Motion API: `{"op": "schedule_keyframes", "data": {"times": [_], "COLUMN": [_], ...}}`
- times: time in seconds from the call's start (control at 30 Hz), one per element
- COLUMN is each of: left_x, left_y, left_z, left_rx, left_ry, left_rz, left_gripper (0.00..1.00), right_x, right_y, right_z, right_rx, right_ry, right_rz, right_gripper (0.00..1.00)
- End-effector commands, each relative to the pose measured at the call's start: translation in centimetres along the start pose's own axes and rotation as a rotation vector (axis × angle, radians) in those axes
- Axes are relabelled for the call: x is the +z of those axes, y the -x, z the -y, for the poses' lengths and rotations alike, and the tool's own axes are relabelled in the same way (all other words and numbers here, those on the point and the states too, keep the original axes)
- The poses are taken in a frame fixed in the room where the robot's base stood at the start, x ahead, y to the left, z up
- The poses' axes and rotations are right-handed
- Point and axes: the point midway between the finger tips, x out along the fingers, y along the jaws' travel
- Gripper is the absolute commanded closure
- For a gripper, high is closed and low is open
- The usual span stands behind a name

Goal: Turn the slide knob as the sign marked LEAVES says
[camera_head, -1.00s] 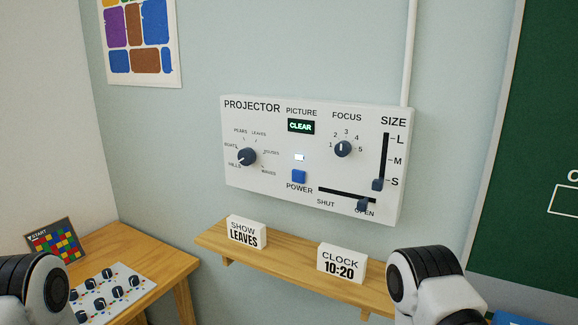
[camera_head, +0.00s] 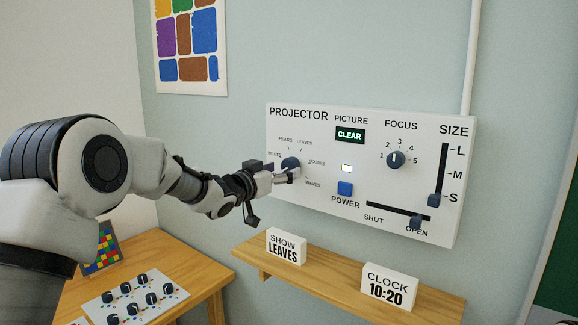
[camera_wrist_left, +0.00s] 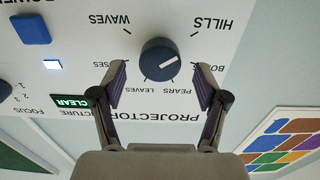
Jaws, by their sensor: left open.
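The slide knob (camera_head: 291,164) is a dark round dial on the white projector panel (camera_head: 300,197), ringed by picture names. In the left wrist view the knob (camera_wrist_left: 160,60) shows a white mark pointing toward HILLS. LEAVES is on the opposite side of the dial. The sign (camera_head: 286,246) on the shelf reads SHOW LEAVES. My left gripper (camera_head: 284,173) is open at the dial and partly hides it in the head view. In the left wrist view its fingers (camera_wrist_left: 160,78) stand apart, one on each side of the knob, with gaps visible. My right gripper is out of view.
The panel also carries a focus knob (camera_head: 396,160), a blue power button (camera_head: 345,188), a size slider (camera_head: 435,200) and a shut/open slider (camera_head: 417,222). A CLOCK 10:20 sign (camera_head: 390,287) stands on the wooden shelf (camera_head: 330,276). A table (camera_head: 200,282) is at lower left.

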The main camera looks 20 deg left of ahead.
Motion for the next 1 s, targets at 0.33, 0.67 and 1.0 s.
{"op": "schedule_keyframes", "data": {"times": [0.33,0.67,1.0], "left_x": [0.1,0.1,0.1], "left_y": [-2.5,-2.4,-2.4], "left_z": [0.0,0.0,0.0], "left_rx": [-0.001,-0.001,0.0], "left_ry": [0.001,0.001,-0.035], "left_rz": [0.001,0.002,0.001], "left_gripper": [0.26,0.87,0.86], "right_x": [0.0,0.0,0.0], "right_y": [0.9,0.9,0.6], "right_z": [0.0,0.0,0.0], "right_rx": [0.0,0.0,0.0], "right_ry": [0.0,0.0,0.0], "right_rz": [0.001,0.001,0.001], "right_gripper": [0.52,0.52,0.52]}}
